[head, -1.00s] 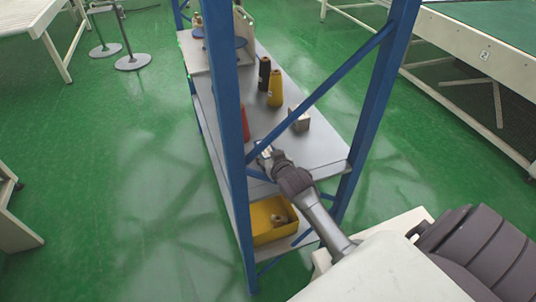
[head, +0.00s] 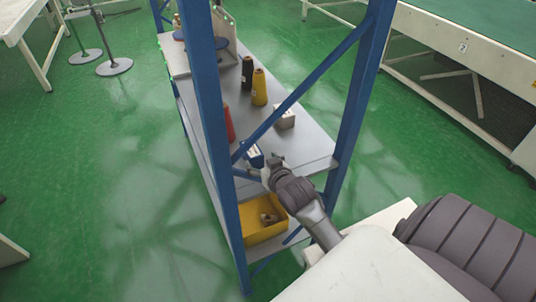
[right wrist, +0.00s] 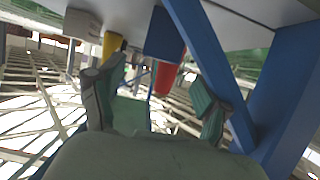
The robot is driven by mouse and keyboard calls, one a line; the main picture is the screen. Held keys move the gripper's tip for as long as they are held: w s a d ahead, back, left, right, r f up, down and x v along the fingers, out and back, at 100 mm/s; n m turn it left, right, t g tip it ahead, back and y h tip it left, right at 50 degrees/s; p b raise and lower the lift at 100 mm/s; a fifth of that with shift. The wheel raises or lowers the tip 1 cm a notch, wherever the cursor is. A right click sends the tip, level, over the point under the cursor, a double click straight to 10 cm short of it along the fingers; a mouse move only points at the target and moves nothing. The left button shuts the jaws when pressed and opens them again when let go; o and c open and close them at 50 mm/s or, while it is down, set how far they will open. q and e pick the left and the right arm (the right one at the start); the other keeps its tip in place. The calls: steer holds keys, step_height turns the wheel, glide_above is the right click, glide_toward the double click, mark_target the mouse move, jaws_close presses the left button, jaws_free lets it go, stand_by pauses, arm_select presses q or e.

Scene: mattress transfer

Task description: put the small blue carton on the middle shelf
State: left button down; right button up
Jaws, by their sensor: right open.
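The small blue carton (head: 254,157), with a pale label or top, stands on the grey shelf (head: 305,150) near its front end, behind a blue rack brace. It also shows in the right wrist view (right wrist: 163,36), where the picture looks upside down and the shelf surface is at the top. My right gripper (head: 273,165) is just right of the carton in the head view. My left gripper is not in view.
A red bottle (head: 229,123), a yellow bottle (head: 259,87), a black bottle (head: 247,73) and a pale box (head: 285,118) stand farther back on this shelf. A yellow bin (head: 262,221) sits on the shelf below. Blue rack posts (head: 355,100) and diagonal braces flank my gripper.

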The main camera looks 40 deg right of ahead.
steer(key=v, duration=0.5)
steer(key=shift+w, duration=0.1)
stand_by(0.4)
